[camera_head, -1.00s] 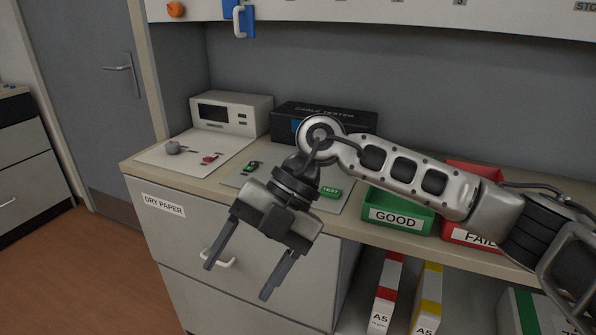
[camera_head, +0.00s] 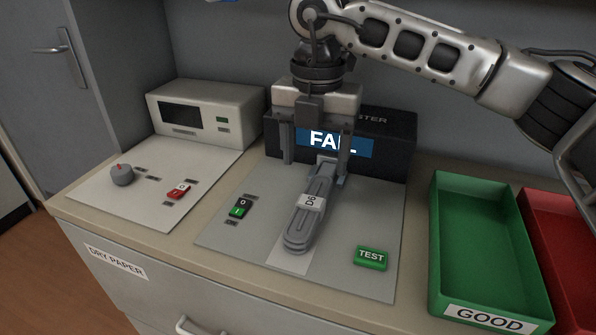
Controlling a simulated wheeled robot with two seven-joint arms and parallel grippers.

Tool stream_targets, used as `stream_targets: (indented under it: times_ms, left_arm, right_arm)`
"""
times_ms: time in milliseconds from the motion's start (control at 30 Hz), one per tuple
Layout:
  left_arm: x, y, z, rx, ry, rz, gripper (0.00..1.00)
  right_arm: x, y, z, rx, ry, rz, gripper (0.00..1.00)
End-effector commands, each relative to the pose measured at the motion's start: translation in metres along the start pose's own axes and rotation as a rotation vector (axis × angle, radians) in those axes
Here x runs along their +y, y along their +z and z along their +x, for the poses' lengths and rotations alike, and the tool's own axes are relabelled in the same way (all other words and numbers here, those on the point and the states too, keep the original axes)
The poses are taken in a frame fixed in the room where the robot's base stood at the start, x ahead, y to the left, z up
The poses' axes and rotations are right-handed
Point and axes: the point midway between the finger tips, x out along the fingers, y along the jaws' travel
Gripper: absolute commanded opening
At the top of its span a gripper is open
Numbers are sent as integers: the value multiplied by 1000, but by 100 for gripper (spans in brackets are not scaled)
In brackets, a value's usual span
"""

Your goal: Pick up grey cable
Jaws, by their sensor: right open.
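The grey cable (camera_head: 298,233) is a coiled bundle with a white band marked D6. It lies on the grey plate of the cable tester (camera_head: 398,145), its far end at the tester's front. The tester's screen reads FAIL. My right gripper (camera_head: 315,172) is open, pointing down, with its fingers on either side of the cable's far end, in front of the screen. I cannot tell whether the fingers touch the cable. My left gripper is not in view.
A green TEST button (camera_head: 371,257) and a green switch (camera_head: 240,207) sit on the tester plate. A green GOOD bin (camera_head: 437,240) and a red bin (camera_head: 563,245) stand at the right. A white device (camera_head: 207,112) with a grey knob (camera_head: 122,174) is at the left.

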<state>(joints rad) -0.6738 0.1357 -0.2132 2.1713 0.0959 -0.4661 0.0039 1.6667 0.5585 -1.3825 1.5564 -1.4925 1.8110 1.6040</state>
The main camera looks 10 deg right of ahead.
Motion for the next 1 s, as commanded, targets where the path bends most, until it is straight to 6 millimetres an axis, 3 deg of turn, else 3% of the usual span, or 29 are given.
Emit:
stream_targets:
  times_ms: [600, 867, 1000]
  left_arm:
    - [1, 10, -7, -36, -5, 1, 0]
    - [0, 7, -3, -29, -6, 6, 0]
    - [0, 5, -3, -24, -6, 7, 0]
  right_arm:
    - [0, 0, 71, 3, -1, -2, 65]
    - [0, 0, 75, 2, 1, -2, 65]
    - [0, 0, 75, 2, 1, -2, 32]
